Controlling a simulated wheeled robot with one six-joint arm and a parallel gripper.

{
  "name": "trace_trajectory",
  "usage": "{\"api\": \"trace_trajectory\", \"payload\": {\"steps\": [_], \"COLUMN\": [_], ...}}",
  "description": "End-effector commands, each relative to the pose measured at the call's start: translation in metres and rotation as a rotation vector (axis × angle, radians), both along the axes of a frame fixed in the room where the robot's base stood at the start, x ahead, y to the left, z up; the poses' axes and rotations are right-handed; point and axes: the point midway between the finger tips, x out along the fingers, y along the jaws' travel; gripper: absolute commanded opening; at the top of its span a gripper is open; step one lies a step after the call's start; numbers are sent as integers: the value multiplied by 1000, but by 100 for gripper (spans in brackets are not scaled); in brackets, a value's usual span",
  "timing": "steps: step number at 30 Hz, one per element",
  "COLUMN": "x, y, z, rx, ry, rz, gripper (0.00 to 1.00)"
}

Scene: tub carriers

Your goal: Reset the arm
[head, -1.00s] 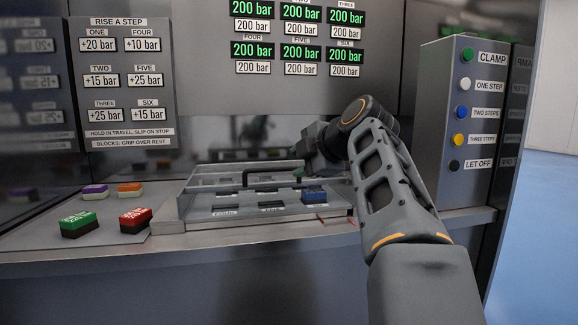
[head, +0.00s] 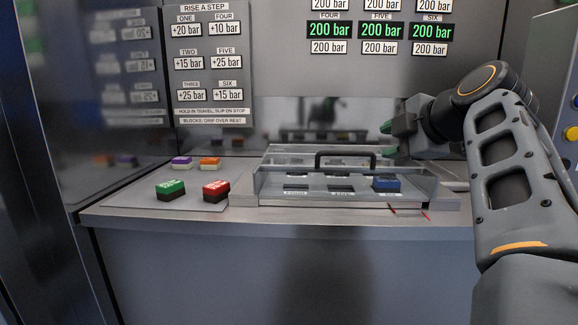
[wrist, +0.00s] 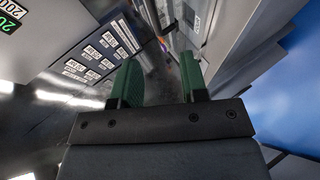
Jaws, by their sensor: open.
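My arm comes in from the lower right of the head view. My gripper (head: 388,140) is above the back right of a clear-lidded tray and points left. In the wrist view, the two green fingers of my gripper (wrist: 160,82) stand apart with nothing between them. The tray (head: 350,201) sits on the counter, with a dark handle (head: 345,154) across its clear cover. A blue block (head: 386,184) sits in the tray's front right slot. The other front slots look empty.
Green (head: 170,188), red (head: 216,190), purple (head: 181,162) and orange (head: 209,163) blocks stand on the counter (head: 150,222) at left. A panel with pressure readouts (head: 380,31) rises behind. A column of coloured buttons (head: 571,133) is at the right edge. The counter's front edge is clear.

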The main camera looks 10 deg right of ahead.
Motion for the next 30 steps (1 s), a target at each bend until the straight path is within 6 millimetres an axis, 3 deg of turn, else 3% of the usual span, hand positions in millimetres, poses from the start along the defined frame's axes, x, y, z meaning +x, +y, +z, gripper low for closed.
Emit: {"api": "trace_trajectory", "payload": {"steps": [7, 14, 21, 30], "x": [6, 0, -33, -86], "y": [18, 59, 100, 129], "z": [14, 8, -7, -25], "rx": [191, 505, 711, 811], "ry": [135, 411, 637, 744], "rz": [-100, -368, -709, -1057], "gripper": [40, 40, 40, 40]}}
